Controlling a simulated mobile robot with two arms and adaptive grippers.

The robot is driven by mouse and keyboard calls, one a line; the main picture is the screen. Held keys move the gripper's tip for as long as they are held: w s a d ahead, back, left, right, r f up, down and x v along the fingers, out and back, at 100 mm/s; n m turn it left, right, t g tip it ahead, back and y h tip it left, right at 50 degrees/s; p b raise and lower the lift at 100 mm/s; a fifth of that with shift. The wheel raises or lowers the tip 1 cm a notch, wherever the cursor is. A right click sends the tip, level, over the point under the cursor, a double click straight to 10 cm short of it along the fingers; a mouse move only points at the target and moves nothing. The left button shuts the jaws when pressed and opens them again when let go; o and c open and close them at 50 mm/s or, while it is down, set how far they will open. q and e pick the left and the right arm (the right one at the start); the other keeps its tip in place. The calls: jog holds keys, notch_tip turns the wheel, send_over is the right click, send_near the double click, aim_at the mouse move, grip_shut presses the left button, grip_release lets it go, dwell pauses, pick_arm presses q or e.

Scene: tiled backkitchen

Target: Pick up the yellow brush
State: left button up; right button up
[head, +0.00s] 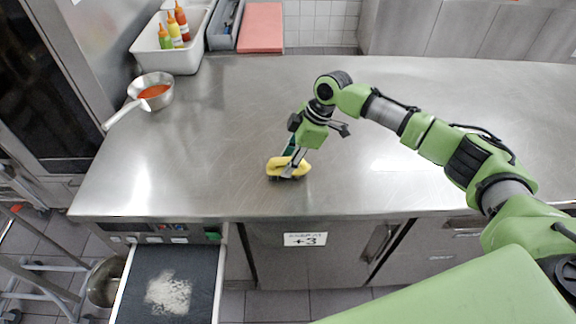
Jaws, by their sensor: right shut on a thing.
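The yellow brush (276,164) is on the steel counter (190,150), near its front edge and left of the middle. My right gripper (290,168) points down at it, shut on the brush, with its fingers partly covering it. A dark green part shows just above the yellow part, beside the fingers. I cannot tell whether the brush touches the counter. My left gripper is not in the view.
A saucepan (156,80) with red sauce stands at the counter's left. Behind it are a white bin (160,60) with several sauce bottles, a grey tray and a red board (261,28). An open drawer (138,262) with white powder juts out at the lower left. The counter's middle is clear.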

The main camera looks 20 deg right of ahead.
jog(key=shift+r, duration=0.1)
jog(key=shift+r+b, duration=0.45)
jog(key=shift+b, duration=0.05)
jog(key=s+a+r+b, duration=0.3)
jog(key=s+r+b, duration=0.1)
jog(key=s+r, duration=0.8)
jog(key=shift+s+b, duration=0.35)
jog(key=shift+s, duration=0.5)
jog(key=shift+o, duration=1)
